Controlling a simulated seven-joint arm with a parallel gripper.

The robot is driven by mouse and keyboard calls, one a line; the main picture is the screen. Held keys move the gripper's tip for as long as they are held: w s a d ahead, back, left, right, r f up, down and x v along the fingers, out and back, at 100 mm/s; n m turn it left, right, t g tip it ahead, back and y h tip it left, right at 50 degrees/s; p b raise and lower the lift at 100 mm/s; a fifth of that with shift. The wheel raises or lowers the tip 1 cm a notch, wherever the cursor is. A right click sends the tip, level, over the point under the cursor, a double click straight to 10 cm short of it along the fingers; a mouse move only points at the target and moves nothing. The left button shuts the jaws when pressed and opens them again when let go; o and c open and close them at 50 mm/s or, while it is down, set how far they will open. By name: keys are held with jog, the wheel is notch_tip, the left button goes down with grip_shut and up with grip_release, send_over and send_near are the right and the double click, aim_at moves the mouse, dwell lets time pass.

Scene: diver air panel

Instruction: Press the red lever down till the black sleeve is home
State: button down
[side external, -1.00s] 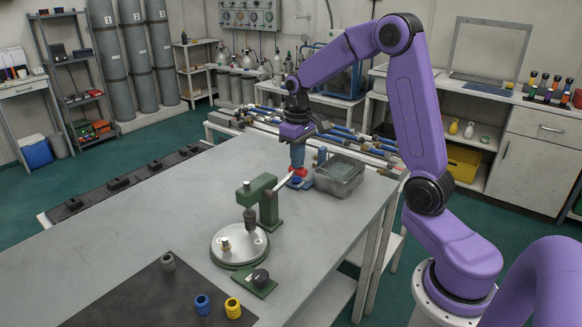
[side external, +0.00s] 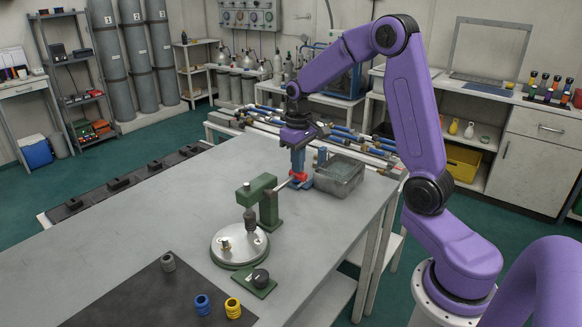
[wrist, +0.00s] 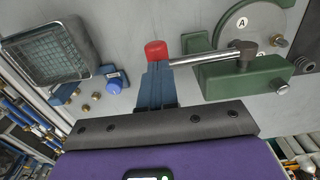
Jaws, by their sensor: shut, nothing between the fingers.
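The red lever's red tip (wrist: 156,48) is at my gripper's fingertips in the wrist view, and its silver rod (wrist: 205,57) runs to the green press (wrist: 245,80). My gripper (side external: 298,168) is shut, with its blue fingers pointing down on the red tip (side external: 299,177) from above. It is not gripped between the fingers. The green press (side external: 266,200) stands on the table, its lever sloping slightly up toward my gripper. A dark sleeve (side external: 250,219) shows under the press head, above the round silver plate (side external: 229,246). I cannot tell whether it is fully seated.
A black mat (side external: 150,298) at the front holds grey (side external: 168,262), blue (side external: 202,305) and yellow (side external: 233,308) rings. A black knob (side external: 261,278) sits on a green base. The table's left part is bare.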

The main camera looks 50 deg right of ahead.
jog(key=shift+f, duration=0.6)
jog(key=shift+a+f, duration=0.25)
jog(key=shift+f, duration=0.85)
dwell(0.6)
notch_tip(320, 180, up, 12)
dwell(2.2)
